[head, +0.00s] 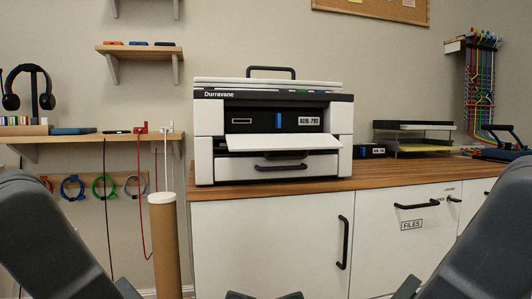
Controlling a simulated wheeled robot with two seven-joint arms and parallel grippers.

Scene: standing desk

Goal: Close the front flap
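The printer (208,118), white and black and labelled "Durravane", stands on the wooden counter top. Its front flap (275,154) is open, folded down and sticking out roughly level toward me. Above the flap the dark front bay (262,119) is exposed, with a blue tab (278,120) and a white number label (310,121). Below the flap is a white drawer with a dark handle (281,166). My two dark arms fill the lower left and lower right corners, well short of the printer. Neither gripper can be made out; only dark parts of mine show at the bottom edge.
The counter top (400,174) has some bare space right of the printer, before a small black box (369,151) and a paper tray (413,144). A brown tube (166,245) stands left of the white cabinet (265,240). A headphone stand and shelf are further left.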

